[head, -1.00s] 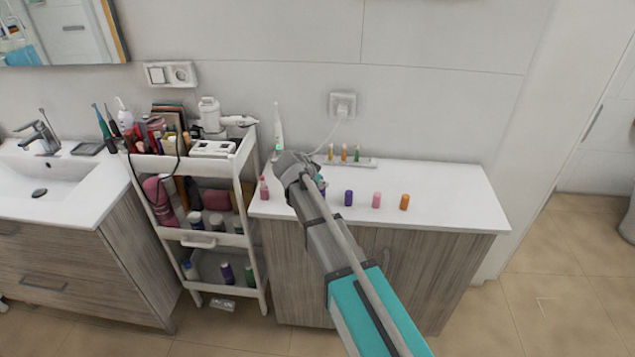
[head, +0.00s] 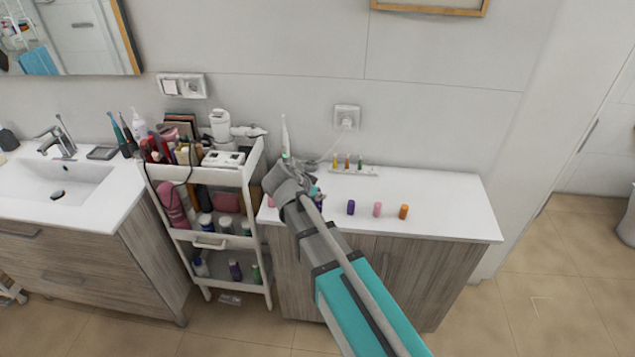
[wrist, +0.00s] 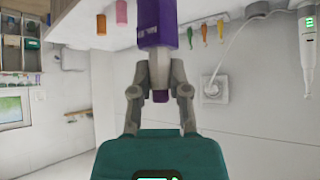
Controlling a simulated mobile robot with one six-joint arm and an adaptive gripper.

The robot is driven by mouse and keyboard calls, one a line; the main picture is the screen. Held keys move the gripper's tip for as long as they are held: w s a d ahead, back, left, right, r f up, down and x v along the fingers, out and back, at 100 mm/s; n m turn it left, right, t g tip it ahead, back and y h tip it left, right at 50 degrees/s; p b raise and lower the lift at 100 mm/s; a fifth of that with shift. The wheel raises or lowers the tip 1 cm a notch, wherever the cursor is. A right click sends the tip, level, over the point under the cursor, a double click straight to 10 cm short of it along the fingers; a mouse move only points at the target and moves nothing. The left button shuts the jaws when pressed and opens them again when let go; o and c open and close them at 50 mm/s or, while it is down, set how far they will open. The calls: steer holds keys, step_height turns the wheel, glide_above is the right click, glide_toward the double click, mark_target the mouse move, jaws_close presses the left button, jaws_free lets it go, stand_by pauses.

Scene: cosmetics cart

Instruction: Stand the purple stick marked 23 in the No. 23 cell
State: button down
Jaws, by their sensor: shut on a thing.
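My gripper (wrist: 159,92) is shut on a purple stick (wrist: 157,22), which fills the top middle of the upside-down wrist view. Its number cannot be read. In the head view my gripper (head: 284,180) is over the left part of the white counter, and it hides the held stick. A small rack (head: 350,171) at the back of the counter, by the wall, holds yellow, orange and green sticks. Its cell numbers are too small to read. Another purple stick (head: 351,207) stands on the counter, right of my gripper.
A pink stick (head: 377,209) and an orange stick (head: 404,211) stand right of the purple one. A white toothbrush (head: 285,135) stands behind my gripper. A loaded cart (head: 214,242) adjoins the counter's left side. The counter's right end (head: 455,215) is clear.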

steer(key=shift+s+a+r+p, duration=0.1)
steer(key=shift+s+r+p, duration=0.15)
steer(key=shift+s, duration=0.45)
steer(key=shift+s+a+r+p, duration=0.1)
steer(key=shift+s+r, duration=0.25)
steer(key=shift+s, duration=0.3)
steer(key=shift+d, duration=0.1)
steer(key=s+d+f+m+g+h+b, duration=0.1)
steer(key=s+d+m, duration=0.2)
steer(key=d, duration=2)
steer(key=shift+s+d+f+g+h, duration=0.15)
steer(key=shift+s+d+g+h, duration=0.05)
steer(key=shift+d+g+h, duration=0.1)
